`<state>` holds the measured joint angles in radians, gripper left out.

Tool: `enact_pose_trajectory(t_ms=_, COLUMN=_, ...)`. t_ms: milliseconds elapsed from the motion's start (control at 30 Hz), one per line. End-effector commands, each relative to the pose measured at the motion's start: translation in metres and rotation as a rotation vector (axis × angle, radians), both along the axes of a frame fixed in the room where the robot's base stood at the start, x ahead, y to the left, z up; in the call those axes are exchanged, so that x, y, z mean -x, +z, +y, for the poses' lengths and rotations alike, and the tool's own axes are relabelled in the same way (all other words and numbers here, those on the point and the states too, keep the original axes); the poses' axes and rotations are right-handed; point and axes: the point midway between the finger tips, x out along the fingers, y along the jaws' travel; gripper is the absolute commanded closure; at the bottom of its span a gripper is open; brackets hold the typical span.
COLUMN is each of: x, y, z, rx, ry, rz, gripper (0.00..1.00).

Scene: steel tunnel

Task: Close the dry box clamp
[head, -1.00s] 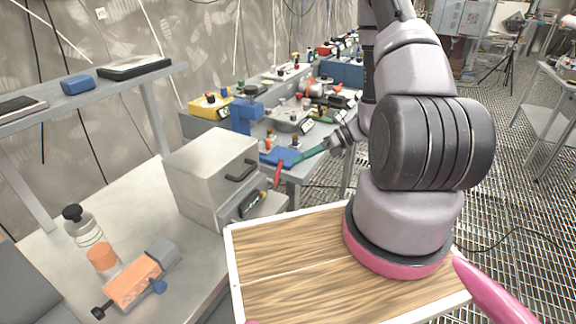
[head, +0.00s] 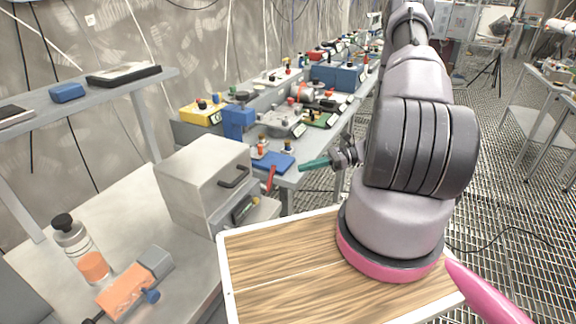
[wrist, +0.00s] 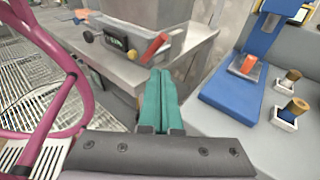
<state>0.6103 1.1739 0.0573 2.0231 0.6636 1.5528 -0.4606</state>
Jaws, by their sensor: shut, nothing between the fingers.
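The dry box (head: 200,180) is a grey metal cabinet with a black handle, on the left bench. A red lever (head: 270,179), which looks like its clamp, stands up at the right end of the front panel, tilted. In the wrist view the red lever (wrist: 155,47) leans up to the right, beside the panel with a small display (wrist: 116,43). My gripper (head: 303,166) has teal fingers, shut and empty, to the right of the lever. In the wrist view my gripper (wrist: 160,78) points at the area just below the lever, with a visible gap.
A wooden-topped tray (head: 280,275) is in front of me. Grated floor lies to the right.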

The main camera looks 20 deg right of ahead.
Motion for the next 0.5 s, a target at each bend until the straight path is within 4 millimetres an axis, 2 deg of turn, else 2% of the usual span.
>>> enact_pose_trajectory(t_ms=100, x=-0.005, y=-0.016, z=-0.014, rx=-0.086, ry=0.014, rz=-0.323, gripper=1.00)
enact_pose_trajectory(t_ms=300, x=-0.014, y=-0.030, z=-0.040, rx=-0.158, ry=-0.036, rz=-0.879, gripper=1.00)
enact_pose_trajectory(t_ms=400, x=-0.017, y=-0.034, z=-0.052, rx=-0.159, ry=-0.076, rz=-1.084, gripper=1.00)
enact_pose_trajectory(t_ms=500, x=-0.019, y=-0.037, z=-0.059, rx=-0.152, ry=-0.104, rz=-1.215, gripper=1.00)
